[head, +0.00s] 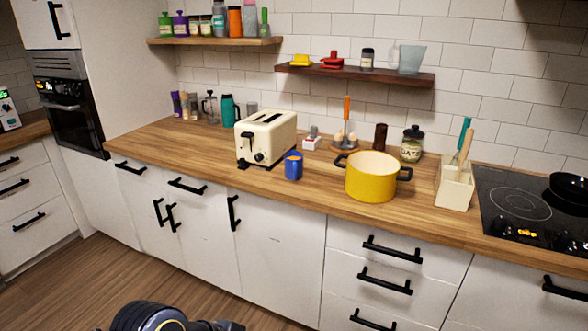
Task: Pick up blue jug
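A pale blue, see-through jug (411,60) stands upright at the right end of the upper dark wood shelf (350,75), with what looks like a handle on its left. A small, deep blue cup-like vessel (293,169) with an orange inside stands upright on the wooden counter, between the toaster and the yellow pot. I cannot tell whether it has a handle. Neither gripper shows in the head view. Only a dark, rounded part of my own body shows at the bottom edge, well apart from both blue things.
A cream toaster (265,138) stands left of the blue vessel and a yellow pot (371,177) to its right. An oats jar (412,145) and a cream utensil holder (455,187) stand further right, before the black hob (515,203). The counter (215,150) left of the toaster has free room.

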